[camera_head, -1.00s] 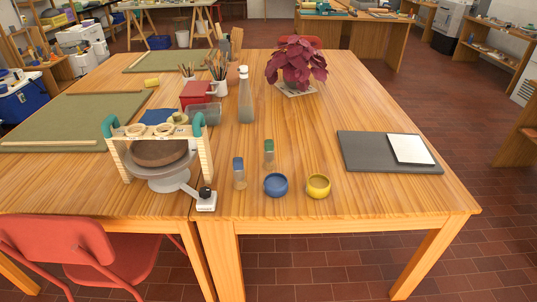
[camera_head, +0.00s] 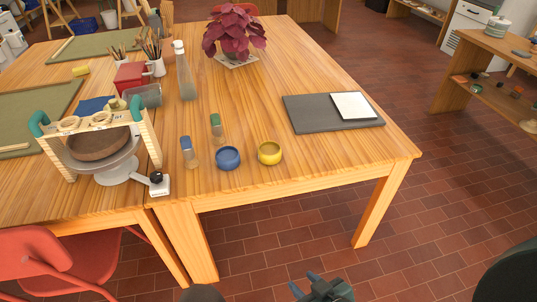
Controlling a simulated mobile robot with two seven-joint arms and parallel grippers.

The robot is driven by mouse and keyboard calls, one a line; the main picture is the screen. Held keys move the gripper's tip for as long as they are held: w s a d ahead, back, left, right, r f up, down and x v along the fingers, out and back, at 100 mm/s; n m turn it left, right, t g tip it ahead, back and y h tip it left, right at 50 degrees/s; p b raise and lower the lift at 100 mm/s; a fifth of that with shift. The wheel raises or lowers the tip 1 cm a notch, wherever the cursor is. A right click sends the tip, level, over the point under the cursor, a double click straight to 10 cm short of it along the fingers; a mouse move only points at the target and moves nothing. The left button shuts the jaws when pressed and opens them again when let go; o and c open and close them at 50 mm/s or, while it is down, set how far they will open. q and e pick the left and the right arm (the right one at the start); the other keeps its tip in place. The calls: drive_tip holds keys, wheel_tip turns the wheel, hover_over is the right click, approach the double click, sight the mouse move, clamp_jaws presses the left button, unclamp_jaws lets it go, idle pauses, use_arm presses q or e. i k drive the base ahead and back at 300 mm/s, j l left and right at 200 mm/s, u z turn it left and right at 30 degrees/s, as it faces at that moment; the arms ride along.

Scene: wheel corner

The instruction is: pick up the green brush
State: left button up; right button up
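A small upright piece with a green top and a paler lower part (camera_head: 216,128) stands on the wooden table (camera_head: 265,205); it is the likeliest green brush, but it is too small to be sure. A similar blue-topped piece (camera_head: 188,152) stands to its left and nearer. My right gripper (camera_head: 318,285) shows at the bottom edge, empty as far as I see, below and in front of the table and well apart from both pieces. Its fingers are partly cut off, so its opening is unclear. My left gripper does not show.
A blue bowl (camera_head: 228,158) and a yellow bowl (camera_head: 269,153) stand close in front of the green-topped piece. A pottery wheel (camera_head: 117,167) is at left, a bottle (camera_head: 185,75) behind, a dark board (camera_head: 310,118) at right. A red chair (camera_head: 45,265) stands front left.

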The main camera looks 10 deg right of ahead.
sight(216, 126)
drive_tip(key=i+u, duration=0.75)
drive_tip(key=i+l+u, duration=0.15)
drive_tip(key=u, duration=0.15)
drive_tip(key=l, duration=0.3)
